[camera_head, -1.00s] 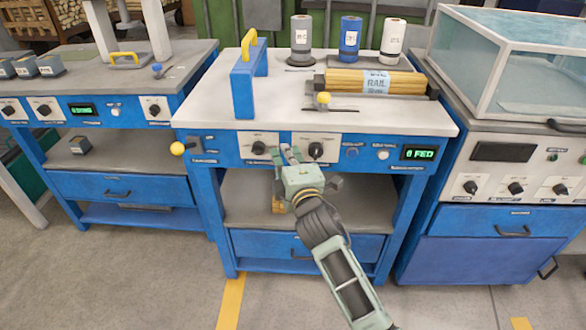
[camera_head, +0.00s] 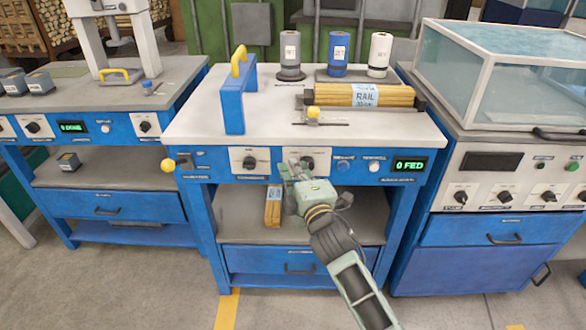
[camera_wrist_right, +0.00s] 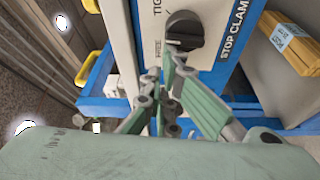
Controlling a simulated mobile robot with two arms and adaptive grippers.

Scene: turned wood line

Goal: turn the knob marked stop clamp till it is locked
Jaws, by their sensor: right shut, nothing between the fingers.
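The stop clamp knob (camera_wrist_right: 185,32) is black, on a white plate with the words STOP CLAMP beside it in the right wrist view. In the head view it is the right one of two black knobs (camera_head: 307,163) on the middle bench's blue front. My right gripper (camera_head: 292,168) is just left of it, with no object in its fingers. In the right wrist view its closed fingertips (camera_wrist_right: 168,66) are right beside the knob; I cannot tell if they touch it. My left gripper is out of view.
A second black knob (camera_head: 249,162) is to the left. A yellow ball lever (camera_head: 168,165) sticks out at the bench's left corner. The display (camera_head: 410,165) reads 0 FED. A wood bundle (camera_head: 273,208) lies on the shelf below. The floor in front is clear.

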